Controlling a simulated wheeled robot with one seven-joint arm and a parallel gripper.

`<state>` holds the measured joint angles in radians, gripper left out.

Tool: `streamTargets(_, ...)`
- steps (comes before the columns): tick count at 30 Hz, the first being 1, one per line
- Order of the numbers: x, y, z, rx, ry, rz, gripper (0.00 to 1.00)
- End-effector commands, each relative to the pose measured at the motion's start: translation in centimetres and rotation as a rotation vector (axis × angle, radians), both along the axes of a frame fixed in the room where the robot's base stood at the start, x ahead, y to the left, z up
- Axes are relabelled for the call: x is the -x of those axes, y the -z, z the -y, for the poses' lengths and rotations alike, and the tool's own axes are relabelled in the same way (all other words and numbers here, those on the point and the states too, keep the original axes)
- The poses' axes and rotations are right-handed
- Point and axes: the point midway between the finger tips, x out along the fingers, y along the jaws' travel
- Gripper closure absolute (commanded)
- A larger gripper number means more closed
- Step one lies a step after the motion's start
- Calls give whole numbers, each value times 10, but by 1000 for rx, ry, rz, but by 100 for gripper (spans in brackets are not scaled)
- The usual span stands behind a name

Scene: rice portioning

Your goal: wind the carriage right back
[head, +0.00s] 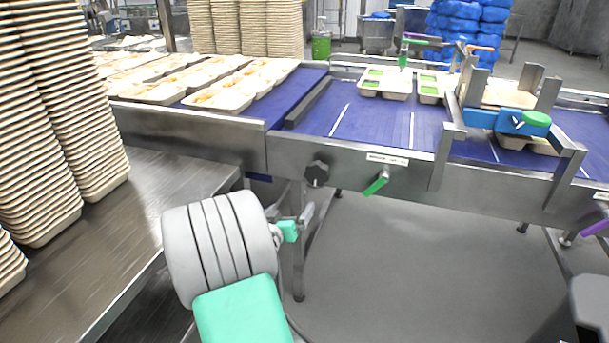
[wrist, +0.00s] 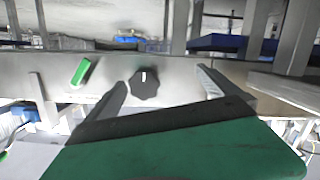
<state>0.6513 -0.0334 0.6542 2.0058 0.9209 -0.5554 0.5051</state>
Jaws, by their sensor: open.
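A black lobed hand knob (head: 317,174) sits on the steel side of the conveyor. In the wrist view the same knob (wrist: 145,83) has a white mark near its top. My gripper (wrist: 163,77) is open, with one finger on each side of the knob in the picture; I cannot tell whether either touches it. In the head view my gripper (head: 306,213) shows below the knob, partly hidden by my arm. A blue block with a green knob (head: 505,121) sits in a metal frame across the belt at right, possibly the carriage; no part is clearly marked as one.
A green lever (head: 377,185) hangs below a label plate (head: 388,160), right of the knob. Trays (head: 390,82) stand on the blue belt (head: 375,122). A steel table (head: 150,200) with tall tray stacks (head: 60,120) is at left.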

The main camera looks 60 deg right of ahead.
Motion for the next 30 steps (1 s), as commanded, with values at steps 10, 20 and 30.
streamTargets(10, 32, -44, 53, 198, 1, -43, 0)
streamTargets(20, 20, -40, 127, 198, 0, -40, 0)
streamTargets(30, 16, -39, 139, 198, -4, -41, 0)
